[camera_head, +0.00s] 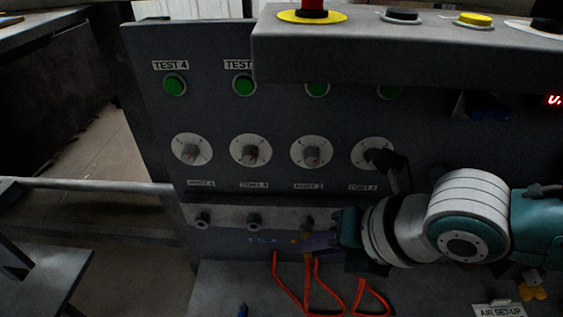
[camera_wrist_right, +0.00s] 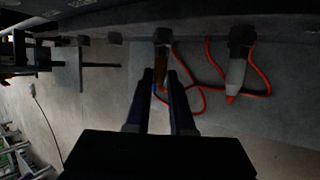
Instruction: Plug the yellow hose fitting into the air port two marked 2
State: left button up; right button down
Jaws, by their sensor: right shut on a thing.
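My right gripper (camera_head: 306,244) reaches in from the right, just below the row of air ports. In the right wrist view its two fingers (camera_wrist_right: 162,78) are shut on the yellow hose fitting (camera_wrist_right: 160,88), which looks brownish-orange in the dim light. The fitting lines up with a dark port (camera_wrist_right: 162,34); I cannot tell whether they touch. In the head view the third port from the left (camera_head: 308,221) sits under a label that seems to end in 2, just above the gripper. The fitting is mostly hidden there. My left gripper is not in view.
Orange hoses (camera_head: 291,291) loop below the ports. A grey fitting (camera_wrist_right: 236,75) with a hose sits at another port, beside the held one. Dials (camera_head: 250,150) and green buttons (camera_head: 174,85) cover the panel above. A control box (camera_head: 400,50) overhangs at the top.

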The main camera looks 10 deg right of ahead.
jog(key=shift+w, duration=0.15)
jog(key=c, duration=0.7)
grip_release()
